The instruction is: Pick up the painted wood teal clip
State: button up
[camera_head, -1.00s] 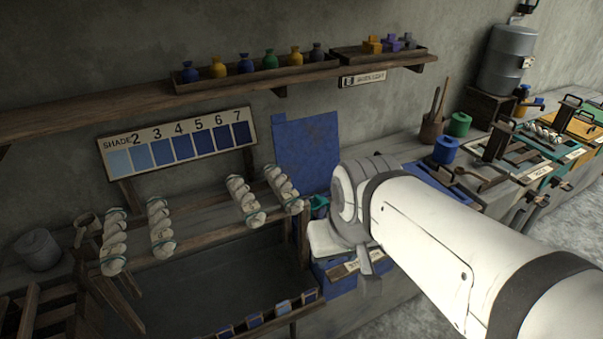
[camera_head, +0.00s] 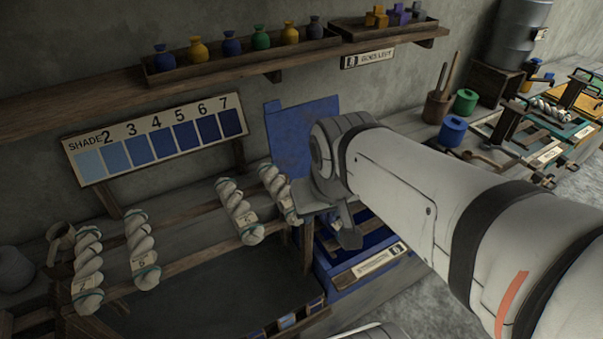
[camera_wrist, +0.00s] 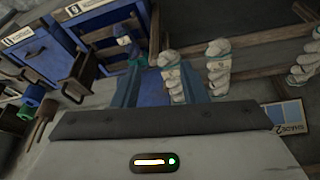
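I cannot make out the teal clip for certain in either view now. A small teal thing beside the rack's right end showed earlier in the head view; my wrist now covers that spot. My gripper (camera_head: 346,228) points down beside the rack's right end, above the blue box (camera_head: 335,272). In the wrist view, its two bluish fingers stand apart, with no held thing visible between them (camera_wrist: 160,76). A small pale shape (camera_wrist: 138,57) lies near the left fingertip, too unclear to name. The nearest pale skein (camera_wrist: 171,70) appears close to the right finger.
Several pale skeins with teal ties (camera_head: 240,212) hang on the wooden rack (camera_head: 195,258). The shade board (camera_head: 155,140) stands behind them. A shelf (camera_head: 110,105) carries small bottles. At right are a blue spool (camera_head: 452,131), a green spool (camera_head: 464,102) and a stick cup (camera_head: 437,108).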

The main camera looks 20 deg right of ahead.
jog(key=w+d+f+t+h+b, duration=0.3)
jog(key=w+d+f+t+b, duration=0.2)
jog(key=w+d+f+b, duration=0.8)
jog(key=w+f+n+t+y+b, duration=0.1)
jog(key=w+f+y, duration=0.1)
jog(key=w+f, duration=0.1)
jog(key=w+d+f+t+y+b, duration=0.1)
jog(key=w+f, duration=0.2)
jog(key=f, duration=0.3)
jog(key=w+d+f+n+t+y+b, duration=0.1)
jog(key=w+f+y, duration=0.1)
jog(key=w+f, duration=0.1)
jog(key=shift+w+d+f+n+t+y+b, duration=0.1)
jog(key=shift+f+n+t+y+b, duration=0.1)
jog(key=shift+f, duration=0.15)
jog(key=shift+w+f+n+t+y+b, duration=0.1)
jog(key=shift+f+t+b, duration=0.1)
jog(key=shift+f, duration=0.15)
jog(key=shift+a+f+y, duration=0.2)
jog(key=shift+f+y, duration=0.3)
jog(key=shift+f, duration=0.1)
jog(key=shift+t, duration=0.3)
jog(key=x, duration=0.5)
jog(key=a+b+x, duration=0.1)
jog(key=x, duration=0.1)
jog(key=shift+w+f, duration=0.1)
jog(key=shift+f, duration=0.2)
jog(key=shift+c, duration=0.2)
grip_shut()
